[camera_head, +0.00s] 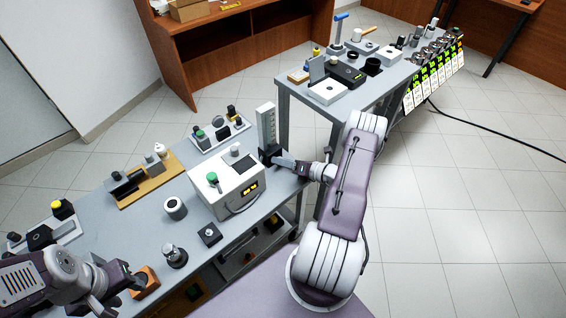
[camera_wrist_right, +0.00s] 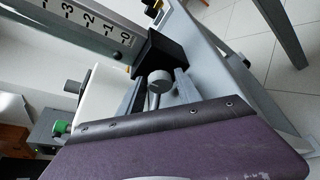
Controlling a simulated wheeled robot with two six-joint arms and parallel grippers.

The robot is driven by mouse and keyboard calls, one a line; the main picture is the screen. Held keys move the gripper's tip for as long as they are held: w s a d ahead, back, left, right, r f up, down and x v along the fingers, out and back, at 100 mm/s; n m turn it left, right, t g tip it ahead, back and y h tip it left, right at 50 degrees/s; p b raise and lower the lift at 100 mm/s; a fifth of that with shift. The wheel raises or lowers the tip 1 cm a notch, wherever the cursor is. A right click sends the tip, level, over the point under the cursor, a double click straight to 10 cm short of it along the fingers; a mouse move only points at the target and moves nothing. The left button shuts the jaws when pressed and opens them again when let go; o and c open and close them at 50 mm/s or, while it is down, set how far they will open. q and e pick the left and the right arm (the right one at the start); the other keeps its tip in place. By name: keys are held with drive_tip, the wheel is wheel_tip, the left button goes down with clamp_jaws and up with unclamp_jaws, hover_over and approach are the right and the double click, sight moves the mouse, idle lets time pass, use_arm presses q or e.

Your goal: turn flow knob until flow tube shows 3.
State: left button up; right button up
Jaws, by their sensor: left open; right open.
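The flow tube (camera_head: 266,125) is an upright grey panel with a scale, standing at the right end of the near bench. In the right wrist view, the flow tube (camera_wrist_right: 85,20) shows marks 0, 1, 2 and 3; no float reading can be made out. The flow knob (camera_wrist_right: 157,78) is a light grey round knob on the tube's black base block (camera_wrist_right: 162,53). My right gripper (camera_head: 281,159) is at the base, open, with its fingers (camera_wrist_right: 158,92) on either side of the knob. Contact cannot be told. My left gripper (camera_head: 108,303) is at the lower left, seemingly empty and open.
A white instrument box (camera_head: 228,187) with a green knob stands just left of my right gripper. Small optics parts and a wooden board (camera_head: 150,180) crowd the near bench (camera_head: 120,225). A second bench (camera_head: 300,97) stands behind, with several tagged cylinders at its far end.

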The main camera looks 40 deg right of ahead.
drive_tip(key=shift+c, duration=0.3)
clamp_jaws()
drive_tip(key=shift+r, duration=0.1)
